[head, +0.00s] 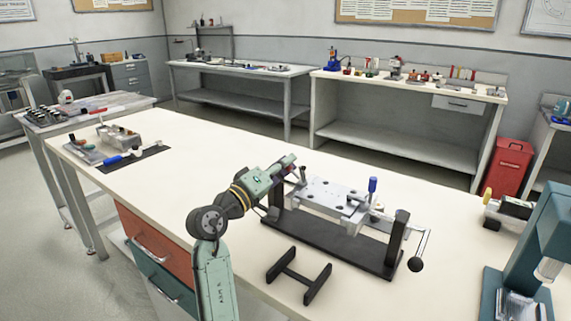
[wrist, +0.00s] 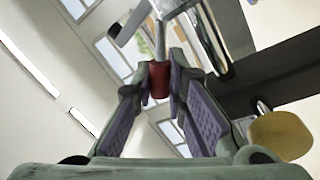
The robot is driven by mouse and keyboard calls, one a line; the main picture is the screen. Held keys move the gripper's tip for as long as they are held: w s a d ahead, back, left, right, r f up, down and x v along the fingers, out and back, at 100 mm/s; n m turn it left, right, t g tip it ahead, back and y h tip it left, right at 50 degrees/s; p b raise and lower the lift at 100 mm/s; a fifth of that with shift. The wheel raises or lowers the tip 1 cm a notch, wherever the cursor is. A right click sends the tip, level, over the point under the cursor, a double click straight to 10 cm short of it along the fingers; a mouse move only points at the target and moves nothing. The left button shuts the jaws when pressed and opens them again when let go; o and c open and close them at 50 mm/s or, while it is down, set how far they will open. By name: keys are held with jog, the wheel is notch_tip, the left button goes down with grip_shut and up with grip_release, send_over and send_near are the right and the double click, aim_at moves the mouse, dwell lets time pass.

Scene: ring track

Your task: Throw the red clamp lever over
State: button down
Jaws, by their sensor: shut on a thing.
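The red clamp lever shows in the wrist view as a red grip (wrist: 159,80) with a pale metal rod running up from it. My gripper (wrist: 157,92) is shut on this grip, one finger pad on each side. In the head view my gripper (head: 290,166) is at the left end of the clamp fixture, and the red grip is mostly hidden by the fingers. The fixture's metal plate (head: 335,200) sits on a dark frame (head: 340,246). A blue-handled lever (head: 373,186) stands upright at the plate's right side.
A crank with a black ball (head: 416,264) sticks out at the fixture's right end. A black H-shaped stand (head: 298,276) lies in front. A teal press (head: 530,260) stands at the right. Tools lie on a dark mat (head: 135,159) at the far left. The bench between is clear.

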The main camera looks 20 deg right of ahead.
jog(key=c, duration=1.6)
grip_release()
